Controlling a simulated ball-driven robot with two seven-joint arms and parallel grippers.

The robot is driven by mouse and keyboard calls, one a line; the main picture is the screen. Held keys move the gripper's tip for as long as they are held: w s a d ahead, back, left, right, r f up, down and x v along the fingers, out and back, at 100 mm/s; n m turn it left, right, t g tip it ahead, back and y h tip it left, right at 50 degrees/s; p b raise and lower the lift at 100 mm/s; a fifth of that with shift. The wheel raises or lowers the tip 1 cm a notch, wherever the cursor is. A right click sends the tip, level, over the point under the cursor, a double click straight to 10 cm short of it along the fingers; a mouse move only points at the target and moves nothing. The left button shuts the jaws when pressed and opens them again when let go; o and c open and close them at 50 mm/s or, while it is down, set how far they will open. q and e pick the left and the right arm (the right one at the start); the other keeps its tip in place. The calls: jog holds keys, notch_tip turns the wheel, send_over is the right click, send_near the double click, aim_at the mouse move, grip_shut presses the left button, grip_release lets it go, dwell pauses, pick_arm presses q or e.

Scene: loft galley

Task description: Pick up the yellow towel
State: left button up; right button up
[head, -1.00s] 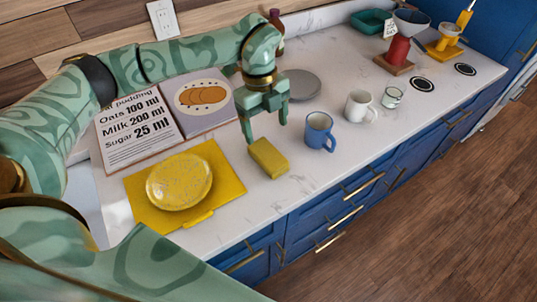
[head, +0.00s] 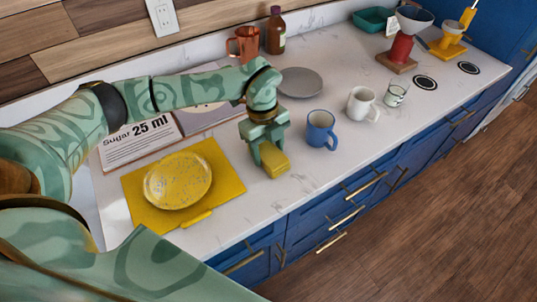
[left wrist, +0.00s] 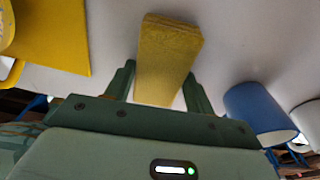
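The yellow towel (head: 277,169) is a folded block lying on the white counter in the head view. It also shows in the left wrist view (left wrist: 167,55), upper middle. My left gripper (head: 268,153) is down over it, with the fingers pointing down. In the left wrist view the two fingers (left wrist: 160,88) stand apart on either side of the towel's near end, with a small gap visible. The gripper hides part of the towel in the head view. My right gripper is not in view.
A blue mug (head: 320,130) stands close to the right of the towel, a white mug (head: 361,104) beyond it. A speckled yellow plate (head: 177,181) sits on a yellow mat (head: 227,180) at left. A grey plate (head: 299,83) lies behind. The counter's front edge is near.

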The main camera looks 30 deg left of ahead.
aim_at(270, 152)
pick_arm(q)
jog(key=c, duration=0.4)
jog(key=shift+r, duration=0.15)
jog(key=shift+r, duration=0.3)
notch_tip(270, 152, up, 3)
jog(key=shift+f+p, duration=0.2)
jog(key=shift+p, duration=0.15)
jog(key=s+d+r, duration=0.1)
jog(key=s+r, duration=0.2)
jog(key=s, duration=0.1)
jog(key=s+d+r+p, duration=0.1)
jog(key=s+r, duration=0.2)
jog(key=s, duration=0.2)
jog(key=s+d+r, duration=0.1)
jog(key=s+r, duration=0.2)
jog(key=s, duration=0.1)
jog(key=shift+s+d+r+p, duration=0.25)
jog(key=shift+s+d+p, duration=0.05)
jog(key=shift+o, duration=0.4)
jog(key=shift+r, duration=0.1)
